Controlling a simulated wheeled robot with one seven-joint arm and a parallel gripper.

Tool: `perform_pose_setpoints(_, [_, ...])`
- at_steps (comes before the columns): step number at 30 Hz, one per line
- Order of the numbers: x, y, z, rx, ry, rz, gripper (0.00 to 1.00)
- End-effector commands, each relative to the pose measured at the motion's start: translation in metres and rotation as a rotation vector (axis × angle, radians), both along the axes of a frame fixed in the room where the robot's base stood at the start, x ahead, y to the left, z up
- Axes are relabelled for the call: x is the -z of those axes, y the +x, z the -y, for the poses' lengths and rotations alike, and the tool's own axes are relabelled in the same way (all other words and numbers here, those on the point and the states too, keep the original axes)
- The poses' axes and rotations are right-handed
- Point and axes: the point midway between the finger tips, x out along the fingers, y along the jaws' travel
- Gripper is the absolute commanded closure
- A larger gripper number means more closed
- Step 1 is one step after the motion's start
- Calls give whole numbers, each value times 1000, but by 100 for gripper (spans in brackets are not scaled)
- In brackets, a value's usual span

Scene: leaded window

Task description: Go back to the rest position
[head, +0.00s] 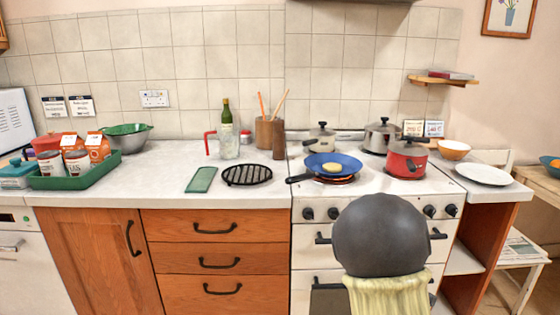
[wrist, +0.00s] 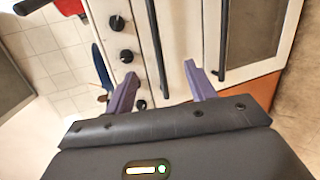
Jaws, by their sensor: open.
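My gripper (wrist: 160,80) is open, its two purple fingers apart with nothing between them. In the wrist view it points at the white cooker front (wrist: 180,30), seen turned on its side, with black knobs and long dark handles. I cannot tell how far the fingers are from the cooker. In the head view the dark rounded part of my arm stands in front of the oven and hides much of it. The fingers do not show there.
On the hob (head: 375,185) stand a blue pan (head: 350,162) with a pale round item, a red pot (head: 408,158) and other pots. The worktop (head: 150,180) holds a green tray (head: 60,182), a bottle (head: 226,118) and a black trivet (head: 247,175). A white plate (head: 485,174) lies right.

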Motion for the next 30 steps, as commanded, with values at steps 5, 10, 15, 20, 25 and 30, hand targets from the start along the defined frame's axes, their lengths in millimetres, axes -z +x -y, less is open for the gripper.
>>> perform_pose_setpoints(5, [24,-29,-11,191,367,-138,45])
perform_pose_setpoints(10, [41,-65,-34,389,677,-277,45])
perform_pose_setpoints(15, [50,-110,-63,610,931,-414,45])
perform_pose_setpoints(20, [52,-151,-88,807,1085,-521,45])
perform_pose_setpoints(25, [51,-188,-106,983,1174,-599,45])
perform_pose_setpoints(30, [46,-222,-121,1143,1225,-653,45])
